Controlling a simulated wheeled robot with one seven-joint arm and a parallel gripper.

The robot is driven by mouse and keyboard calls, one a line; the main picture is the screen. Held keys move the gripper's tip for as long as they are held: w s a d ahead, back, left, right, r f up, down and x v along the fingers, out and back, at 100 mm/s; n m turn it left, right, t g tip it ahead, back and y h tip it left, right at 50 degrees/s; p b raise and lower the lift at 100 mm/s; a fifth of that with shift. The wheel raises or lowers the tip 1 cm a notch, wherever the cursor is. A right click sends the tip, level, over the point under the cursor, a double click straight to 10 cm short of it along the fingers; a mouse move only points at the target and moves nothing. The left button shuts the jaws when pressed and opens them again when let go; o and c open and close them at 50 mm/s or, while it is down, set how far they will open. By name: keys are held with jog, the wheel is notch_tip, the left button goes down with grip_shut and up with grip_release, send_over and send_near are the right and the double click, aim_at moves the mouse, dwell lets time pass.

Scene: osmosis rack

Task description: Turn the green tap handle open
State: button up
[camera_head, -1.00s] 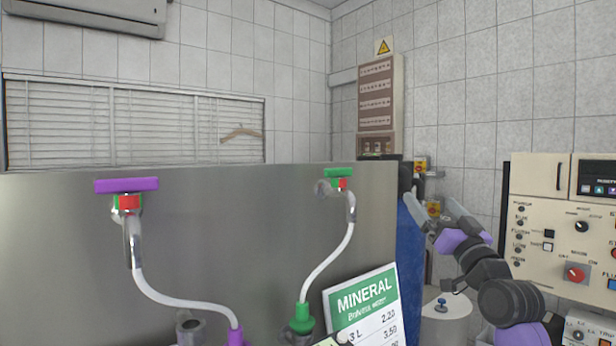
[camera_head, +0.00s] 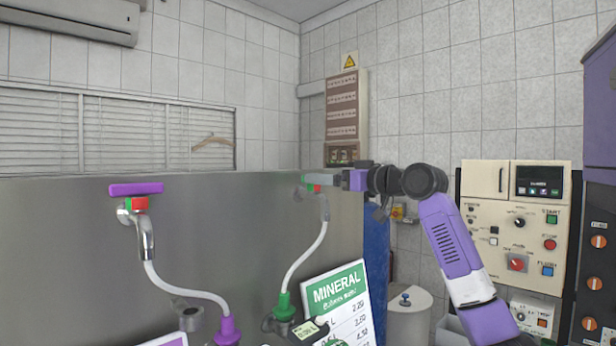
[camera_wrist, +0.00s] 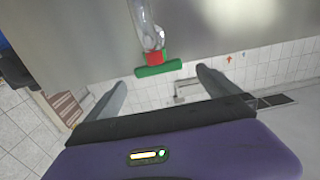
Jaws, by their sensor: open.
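The green tap handle (camera_wrist: 158,69) is a short green bar on a red block, on a chrome tap (camera_wrist: 147,28). In the wrist view it lies just beyond and between the fingertips of my gripper (camera_wrist: 160,80), which is open and empty. I cannot tell whether a finger touches it. In the head view my gripper (camera_head: 322,180) reaches in from the right at the tap's height and covers most of the handle. Only small green and red bits show. A clear hose (camera_head: 309,254) runs down from the tap to a green fitting (camera_head: 284,303).
A second tap with a purple handle (camera_head: 136,188) stands to the left on the same steel panel (camera_head: 70,245). A MINERAL price sign (camera_head: 336,295) stands below. A control panel (camera_head: 512,230) and a dark cabinet stand to the right.

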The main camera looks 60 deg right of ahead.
jog(key=p+x, duration=0.2)
jog(key=x, duration=0.3)
jog(key=shift+d+r, duration=0.1)
jog(key=shift+r, duration=0.05)
jog(key=shift+w+d, duration=0.2)
jog(key=shift+w, duration=0.45)
jog(key=c, duration=1.3)
